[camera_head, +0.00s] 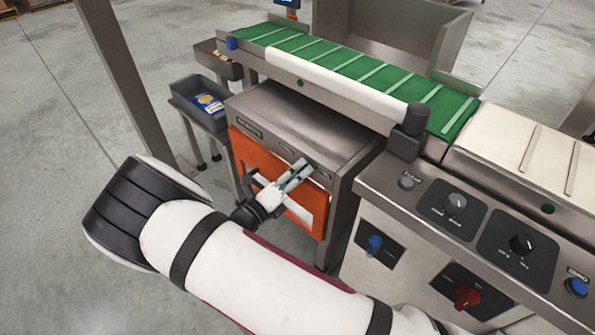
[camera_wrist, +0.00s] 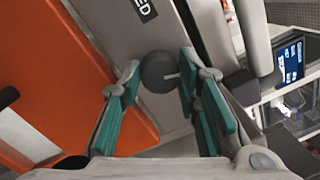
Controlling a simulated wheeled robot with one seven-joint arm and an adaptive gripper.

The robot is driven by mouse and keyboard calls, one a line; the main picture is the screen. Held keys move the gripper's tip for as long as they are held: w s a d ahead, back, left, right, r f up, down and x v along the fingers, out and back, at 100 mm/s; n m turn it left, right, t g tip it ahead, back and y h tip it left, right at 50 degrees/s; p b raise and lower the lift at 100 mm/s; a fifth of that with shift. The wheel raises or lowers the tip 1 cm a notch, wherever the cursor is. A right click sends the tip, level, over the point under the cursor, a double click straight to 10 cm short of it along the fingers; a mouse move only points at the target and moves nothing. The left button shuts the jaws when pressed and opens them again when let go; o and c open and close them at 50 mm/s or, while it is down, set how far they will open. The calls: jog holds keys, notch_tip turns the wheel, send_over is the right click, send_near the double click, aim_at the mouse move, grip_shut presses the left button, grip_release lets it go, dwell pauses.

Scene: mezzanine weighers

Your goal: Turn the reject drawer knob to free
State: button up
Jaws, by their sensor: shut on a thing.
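The reject drawer knob (camera_wrist: 157,72) is a dark grey round knob with a pale pointer line towards the right in the wrist view. It sits on the grey metal front strip (camera_wrist: 150,40) beside an orange drawer front (camera_wrist: 60,75). My gripper (camera_wrist: 158,85) has its teal-padded fingers on either side of the knob, shut on it. In the head view my gripper (camera_head: 300,173) reaches the cabinet's upper front above the orange drawer front (camera_head: 255,165). The knob cannot be made out there. A dark label ending in "ED" (camera_wrist: 142,8) lies near the knob.
A green-belted conveyor (camera_head: 355,75) runs above the cabinet. The control panel (camera_head: 470,225) to the right has a blue switch (camera_head: 375,243) and a red knob (camera_head: 467,296). A grey bin (camera_head: 196,98) on a stand is at the left. Open floor (camera_head: 50,200) lies left.

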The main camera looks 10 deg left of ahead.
jog(key=m, duration=0.5)
jog(key=shift+m+h, duration=0.3)
jog(key=shift+o, duration=0.2)
jog(key=shift+m, duration=0.3)
jog(key=shift+c, duration=0.2)
jog(key=o, duration=1.2)
jog(key=v, duration=1.2)
jog(key=shift+a, duration=0.1)
